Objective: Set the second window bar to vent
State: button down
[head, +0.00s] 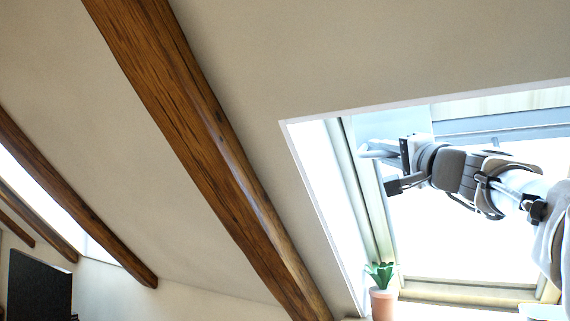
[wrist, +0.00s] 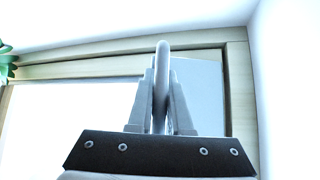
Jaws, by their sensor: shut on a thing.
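A pale grey rounded bar (wrist: 162,52) stands end-on between my gripper's fingers in the wrist view. My gripper (wrist: 161,88) is shut on this bar, with a finger against each side. In the head view my gripper (head: 375,165) is at the upper left of the skylight window, by its left frame (head: 366,190). The bar is hard to make out there against the bright glass. Which bar counts as the second, and its exact setting, I cannot tell.
A potted plant (head: 382,300) stands at the window's lower left corner; its green leaves (wrist: 6,65) show at the left in the wrist view. A thick wooden beam (head: 215,140) slopes across the ceiling left of the window. A dark panel (head: 40,287) is at lower left.

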jog(key=shift+w+f, duration=0.1)
jog(key=shift+f, duration=0.1)
jog(key=c, duration=0.8)
grip_release()
jog(key=shift+w+d, duration=0.1)
jog(key=shift+c, duration=0.2)
jog(key=shift+s, duration=0.2)
